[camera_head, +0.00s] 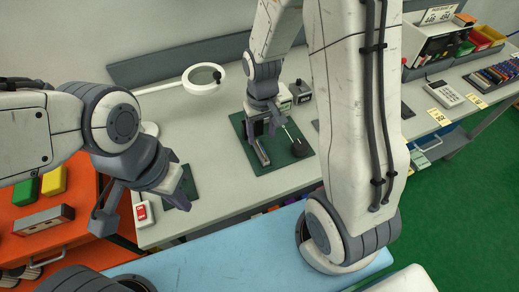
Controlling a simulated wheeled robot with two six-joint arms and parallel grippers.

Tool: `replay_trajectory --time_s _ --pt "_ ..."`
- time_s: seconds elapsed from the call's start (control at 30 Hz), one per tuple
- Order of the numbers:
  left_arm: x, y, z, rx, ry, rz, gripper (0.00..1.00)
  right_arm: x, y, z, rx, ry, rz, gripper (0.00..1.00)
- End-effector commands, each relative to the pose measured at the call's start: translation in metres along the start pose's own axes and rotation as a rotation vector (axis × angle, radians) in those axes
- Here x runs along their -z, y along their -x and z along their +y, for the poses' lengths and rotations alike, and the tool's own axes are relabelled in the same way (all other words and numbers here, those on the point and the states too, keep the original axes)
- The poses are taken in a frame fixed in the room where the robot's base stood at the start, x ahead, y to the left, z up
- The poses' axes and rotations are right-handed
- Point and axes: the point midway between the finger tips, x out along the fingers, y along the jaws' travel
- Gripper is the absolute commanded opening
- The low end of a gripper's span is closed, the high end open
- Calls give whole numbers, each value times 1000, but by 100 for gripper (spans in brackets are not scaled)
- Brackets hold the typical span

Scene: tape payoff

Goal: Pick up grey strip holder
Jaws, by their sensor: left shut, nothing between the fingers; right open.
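A narrow grey strip holder (262,152) lies on a dark green mat (281,161) on the grey bench. My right gripper (264,127) points down over the far end of the strip holder and is open. From this angle I cannot tell whether its fingers touch the holder, and they hide its far end. My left gripper (183,204) is shut and empty, at the left over a small dark green mat (190,184).
A dark round base with a thin rod (300,147) is right of the strip holder. A ring magnifier lamp (203,78) stands behind. A red-and-white switch box (143,214) is beside my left gripper. A calculator (444,93) and bins (488,36) are far right.

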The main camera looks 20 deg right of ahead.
Motion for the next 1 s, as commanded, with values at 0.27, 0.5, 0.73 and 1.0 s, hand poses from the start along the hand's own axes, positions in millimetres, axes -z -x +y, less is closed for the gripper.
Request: replay_trajectory --time_s 0.27,0.5,0.73,1.0 --pt "0 3 0 0 0 0 0 0 -25 -3 0 4 -1 62" --pt "1 13 1 0 1 0 0 0 -53 -3 0 4 -5 62" --pt "1 13 1 0 1 0 0 1 -73 -3 0 4 -1 62" --pt "1 13 1 0 1 0 0 2 -74 -3 0 4 1 43"
